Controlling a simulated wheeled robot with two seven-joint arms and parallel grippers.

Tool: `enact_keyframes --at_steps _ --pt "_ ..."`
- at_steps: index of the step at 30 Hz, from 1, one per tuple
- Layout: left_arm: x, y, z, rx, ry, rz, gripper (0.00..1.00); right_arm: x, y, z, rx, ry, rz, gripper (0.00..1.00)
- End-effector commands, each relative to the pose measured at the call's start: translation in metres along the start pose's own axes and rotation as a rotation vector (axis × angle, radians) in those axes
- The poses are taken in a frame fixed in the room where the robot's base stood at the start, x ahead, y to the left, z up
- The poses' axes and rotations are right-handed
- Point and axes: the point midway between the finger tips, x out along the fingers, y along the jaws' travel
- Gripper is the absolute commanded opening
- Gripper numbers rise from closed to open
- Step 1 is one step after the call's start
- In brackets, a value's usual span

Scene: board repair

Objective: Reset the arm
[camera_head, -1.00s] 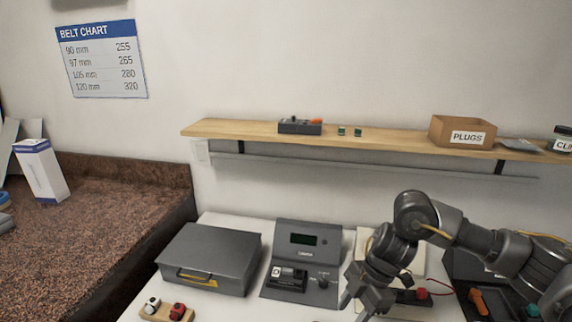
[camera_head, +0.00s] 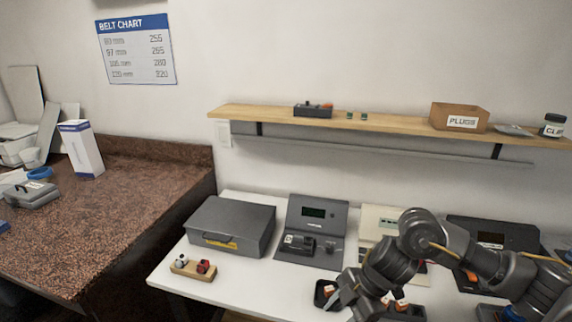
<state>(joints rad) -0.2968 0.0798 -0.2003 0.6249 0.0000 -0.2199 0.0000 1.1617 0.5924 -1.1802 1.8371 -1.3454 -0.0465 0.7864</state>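My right arm comes in from the right, bent at the elbow over the white table (camera_head: 165,273). Its gripper (camera_head: 340,300) points down and left near the table's front edge, beside a small black tray with orange-red parts. Its fingers are partly seen against dark things, and I cannot tell whether they are apart or closed. My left gripper is not in view.
On the table stand a grey case (camera_head: 232,228), a grey device with a display (camera_head: 318,220), a cream device (camera_head: 376,217) and a wooden block with knobs (camera_head: 192,269). A shelf (camera_head: 390,122) carries a PLUGS box (camera_head: 460,117). A brown counter (camera_head: 120,215) is at left.

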Motion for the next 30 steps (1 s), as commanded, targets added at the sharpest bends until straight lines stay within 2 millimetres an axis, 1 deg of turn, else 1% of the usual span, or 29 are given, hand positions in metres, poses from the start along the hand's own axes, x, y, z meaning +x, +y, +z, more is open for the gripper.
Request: enact_keyframes --at_steps 1,3,8,12,15,17,20,23,24,26,27,29,30 --pt "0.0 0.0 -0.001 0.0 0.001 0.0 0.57 0.009 -0.001 -0.008 -0.014 0.026 0.016 0.44" --pt "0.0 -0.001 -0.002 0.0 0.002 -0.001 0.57 0.021 0.0 -0.021 -0.032 0.061 0.053 0.44" --pt "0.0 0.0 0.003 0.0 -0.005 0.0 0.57 0.048 0.003 -0.055 -0.058 0.159 0.164 0.44" --pt "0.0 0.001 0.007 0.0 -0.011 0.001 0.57 0.066 0.005 -0.091 -0.031 0.262 0.314 0.44" --pt "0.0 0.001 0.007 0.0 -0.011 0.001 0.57 0.071 0.008 -0.112 0.057 0.333 0.463 0.44" --pt "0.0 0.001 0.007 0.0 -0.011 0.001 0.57 0.069 0.009 -0.116 0.142 0.358 0.555 0.44" --pt "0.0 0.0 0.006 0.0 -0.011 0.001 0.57 0.063 0.006 -0.103 0.326 0.355 0.687 0.44" --pt "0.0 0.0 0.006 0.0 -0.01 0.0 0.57 0.059 -0.01 -0.072 0.55 0.304 0.779 0.44" --pt "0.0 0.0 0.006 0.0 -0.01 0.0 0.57 0.058 -0.022 -0.055 0.649 0.27 0.803 0.44" --pt "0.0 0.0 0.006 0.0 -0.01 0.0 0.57 0.058 -0.044 -0.028 0.799 0.207 0.823 0.44" --pt "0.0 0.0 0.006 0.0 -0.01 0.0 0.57 0.059 -0.062 -0.01 0.895 0.161 0.826 0.44" --pt "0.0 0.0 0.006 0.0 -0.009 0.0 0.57 0.061 -0.091 0.014 1.025 0.091 0.818 0.44" --pt "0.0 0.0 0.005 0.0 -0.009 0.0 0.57 0.062 -0.11 0.028 1.102 0.05 0.808 0.44"
